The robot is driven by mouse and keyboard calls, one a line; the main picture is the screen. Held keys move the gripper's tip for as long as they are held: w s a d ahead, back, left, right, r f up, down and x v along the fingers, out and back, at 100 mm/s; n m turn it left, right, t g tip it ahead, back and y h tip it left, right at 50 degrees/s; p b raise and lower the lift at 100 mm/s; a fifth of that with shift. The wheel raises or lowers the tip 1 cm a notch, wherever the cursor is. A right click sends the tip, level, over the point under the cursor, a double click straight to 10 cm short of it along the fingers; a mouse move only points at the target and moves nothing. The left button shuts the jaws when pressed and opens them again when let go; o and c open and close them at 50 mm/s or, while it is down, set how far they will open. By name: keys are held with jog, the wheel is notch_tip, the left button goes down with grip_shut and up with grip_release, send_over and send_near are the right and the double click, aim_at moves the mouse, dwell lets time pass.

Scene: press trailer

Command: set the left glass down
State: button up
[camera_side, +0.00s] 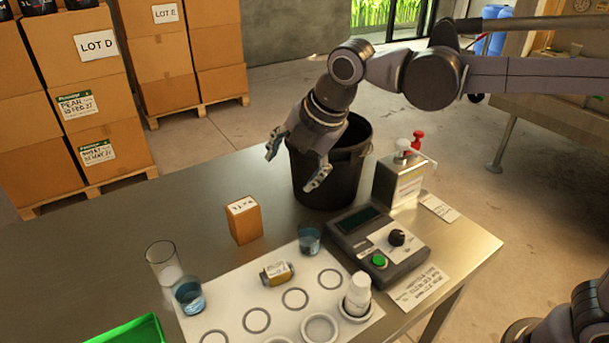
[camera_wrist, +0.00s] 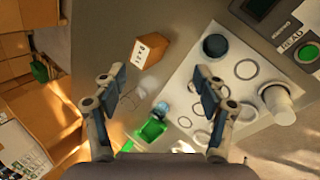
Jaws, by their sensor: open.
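My gripper (camera_side: 296,165) is open and empty in front of the black bin, above the table. In the wrist view its spread fingers (camera_wrist: 158,76) have nothing between them. A glass with blue liquid (camera_side: 188,297) stands upright at the left end of the white mat (camera_side: 232,301); it also shows in the wrist view (camera_wrist: 161,110). A clear, empty-looking glass (camera_side: 163,264) stands just behind it, faint in the wrist view (camera_wrist: 134,97). Another blue glass (camera_side: 309,241) stands at the mat's back edge, dark in the wrist view (camera_wrist: 215,46). My gripper is apart from all three.
A brown box (camera_side: 245,222) stands behind the mat. A control box (camera_side: 376,247), pump bottle (camera_side: 400,178) and black bin (camera_side: 336,172) are to the right. A green tray (camera_side: 128,331) is front left.

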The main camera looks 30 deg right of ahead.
jog(key=s+d+f+m, duration=0.2)
jog(key=s+d+m, duration=0.3)
jog(key=d+m, duration=0.1)
jog(key=s+d+f+m+t+h, duration=0.1)
jog(key=s+d+f+m, duration=0.2)
jog(key=s+d+m, duration=0.2)
jog(key=s+d+f+m, duration=0.3)
jog(key=s+d+m, duration=0.3)
jog(key=d+m, duration=0.3)
jog(key=shift+d+f+m+t+h, duration=0.15)
jog(key=shift+m+t+h, duration=0.2)
jog(key=shift+m, duration=1.25)
